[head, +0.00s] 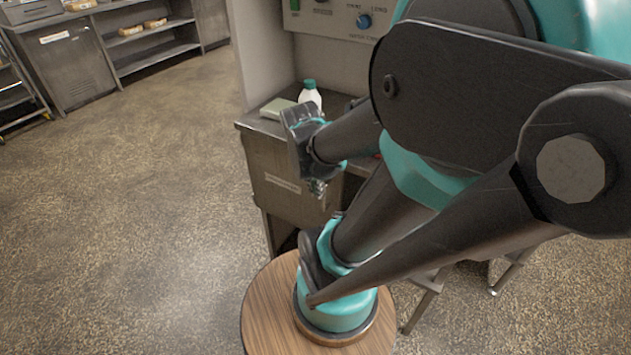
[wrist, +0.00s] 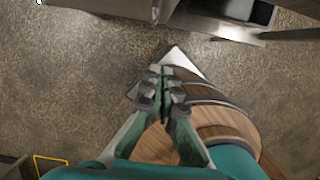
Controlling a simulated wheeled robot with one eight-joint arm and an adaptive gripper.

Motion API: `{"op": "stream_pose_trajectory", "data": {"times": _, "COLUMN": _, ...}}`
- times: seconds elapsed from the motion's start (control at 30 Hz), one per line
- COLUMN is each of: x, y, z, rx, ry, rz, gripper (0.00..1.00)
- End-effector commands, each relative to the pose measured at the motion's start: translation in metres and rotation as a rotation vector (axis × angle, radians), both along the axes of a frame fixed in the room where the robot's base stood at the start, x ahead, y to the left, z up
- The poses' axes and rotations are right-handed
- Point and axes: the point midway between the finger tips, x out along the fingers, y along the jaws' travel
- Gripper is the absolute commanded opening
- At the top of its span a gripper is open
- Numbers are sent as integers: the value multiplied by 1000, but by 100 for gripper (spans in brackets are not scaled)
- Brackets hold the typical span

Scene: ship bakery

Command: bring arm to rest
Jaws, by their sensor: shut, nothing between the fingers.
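My gripper (head: 318,188) hangs at the end of my folded arm, in front of the bench in the head view, and only its small tips show below the wrist. In the wrist view my gripper (wrist: 164,72) has its two green and dark fingers together with nothing between them. It points down over the speckled floor and is apart from the bench in both views.
A metal bench (head: 290,195) stands close behind my wrist, with a white bottle with a green cap (head: 310,96) and a pale flat box (head: 277,108) on it. A control panel (head: 335,18) is above. Open floor (head: 120,200) lies to the left, shelves (head: 155,45) beyond.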

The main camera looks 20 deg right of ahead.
Motion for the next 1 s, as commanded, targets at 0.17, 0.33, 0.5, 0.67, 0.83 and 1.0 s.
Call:
{"op": "stream_pose_trajectory", "data": {"times": 0.17, "x": -5, "y": 3, "z": 18, "rx": 0, "ry": 0, "rz": 1, "gripper": 0}}
{"op": "stream_pose_trajectory", "data": {"times": 0.33, "x": -6, "y": 6, "z": 32, "rx": 0, "ry": 0, "rz": 1, "gripper": 0}}
{"op": "stream_pose_trajectory", "data": {"times": 0.5, "x": -7, "y": 7, "z": 39, "rx": 0, "ry": 0, "rz": 1, "gripper": 0}}
{"op": "stream_pose_trajectory", "data": {"times": 0.67, "x": -8, "y": 7, "z": 40, "rx": 0, "ry": 0, "rz": -1, "gripper": 0}}
{"op": "stream_pose_trajectory", "data": {"times": 0.83, "x": -5, "y": 10, "z": 36, "rx": 26, "ry": -33, "rz": -104, "gripper": 0}}
{"op": "stream_pose_trajectory", "data": {"times": 1.0, "x": 1, "y": 19, "z": 23, "rx": 107, "ry": -124, "rz": -413, "gripper": 0}}
